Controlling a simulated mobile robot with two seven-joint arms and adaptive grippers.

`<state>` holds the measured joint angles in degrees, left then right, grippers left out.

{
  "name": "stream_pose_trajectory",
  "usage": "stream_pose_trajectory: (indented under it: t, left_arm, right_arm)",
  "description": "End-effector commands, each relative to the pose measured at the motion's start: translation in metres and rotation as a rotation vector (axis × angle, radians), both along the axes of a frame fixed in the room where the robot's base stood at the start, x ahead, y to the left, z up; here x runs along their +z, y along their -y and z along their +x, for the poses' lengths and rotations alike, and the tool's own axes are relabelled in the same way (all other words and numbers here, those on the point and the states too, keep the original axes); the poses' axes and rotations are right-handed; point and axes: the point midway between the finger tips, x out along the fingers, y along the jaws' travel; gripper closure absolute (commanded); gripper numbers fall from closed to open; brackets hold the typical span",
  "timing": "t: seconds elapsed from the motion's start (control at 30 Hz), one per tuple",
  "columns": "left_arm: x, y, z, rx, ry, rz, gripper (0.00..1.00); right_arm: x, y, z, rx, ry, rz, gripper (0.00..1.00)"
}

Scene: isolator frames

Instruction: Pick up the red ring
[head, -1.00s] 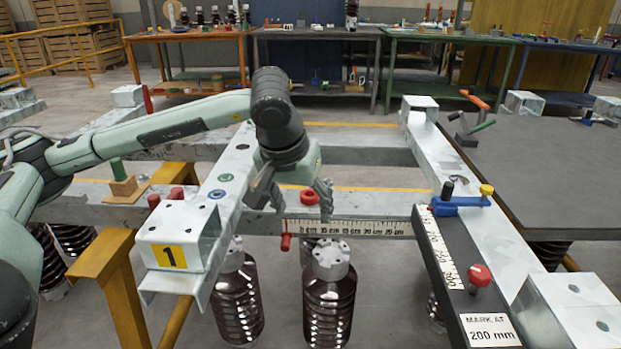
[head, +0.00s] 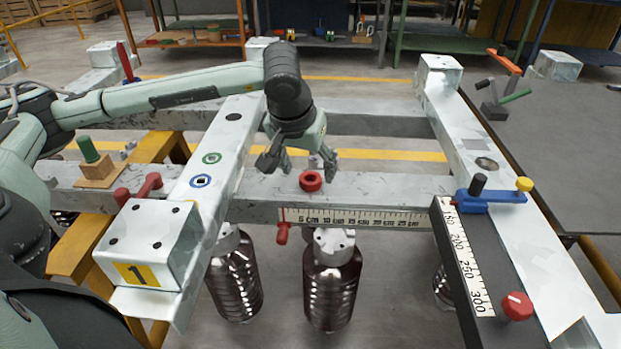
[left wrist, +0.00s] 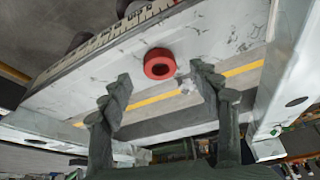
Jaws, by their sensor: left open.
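The red ring (head: 311,181) lies flat on the grey-white cross beam (head: 390,187), just behind the ruler strip. It also shows in the left wrist view (left wrist: 159,63), ahead of the fingertips and roughly between their lines. My left gripper (head: 303,170) hangs above the beam, close behind the ring, with its fingers spread and empty. In the left wrist view its two fingers (left wrist: 160,82) stand wide apart and neither touches the ring. My right gripper is not in view.
A ruler strip (head: 350,217) runs along the cross beam's front, with a red clamp handle (head: 282,232). A blue clamp (head: 490,198) sits on the right. Dark ribbed insulators (head: 332,285) stand below.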

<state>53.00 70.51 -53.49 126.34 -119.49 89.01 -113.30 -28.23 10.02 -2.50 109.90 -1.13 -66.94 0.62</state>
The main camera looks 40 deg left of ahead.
Motion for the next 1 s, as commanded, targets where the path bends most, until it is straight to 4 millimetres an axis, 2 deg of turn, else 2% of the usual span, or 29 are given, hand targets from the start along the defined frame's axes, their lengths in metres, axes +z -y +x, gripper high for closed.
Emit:
stream_pose_trajectory:
  t: [0.1, 0.2, 0.47, 0.8, 1.0]
  left_arm:
    - [-0.017, -0.001, 0.005, 0.001, -0.004, -0.002, 0.38]
    - [-0.024, -0.002, 0.009, 0.0, -0.001, -0.001, 0.38]
    - [-0.026, -0.002, 0.009, 0.0, 0.0, -0.001, 0.38]
    - [-0.026, -0.003, 0.009, 0.0, 0.0, -0.001, 0.8]
    - [-0.026, -0.003, 0.009, 0.0, 0.0, -0.001, 0.82]
  right_arm:
    - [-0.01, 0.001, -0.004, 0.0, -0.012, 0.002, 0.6]
    - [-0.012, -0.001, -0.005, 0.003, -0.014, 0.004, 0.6]
    - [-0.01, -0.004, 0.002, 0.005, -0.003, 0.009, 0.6]
    - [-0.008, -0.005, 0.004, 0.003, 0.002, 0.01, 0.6]
    - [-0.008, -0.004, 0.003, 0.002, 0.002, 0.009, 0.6]
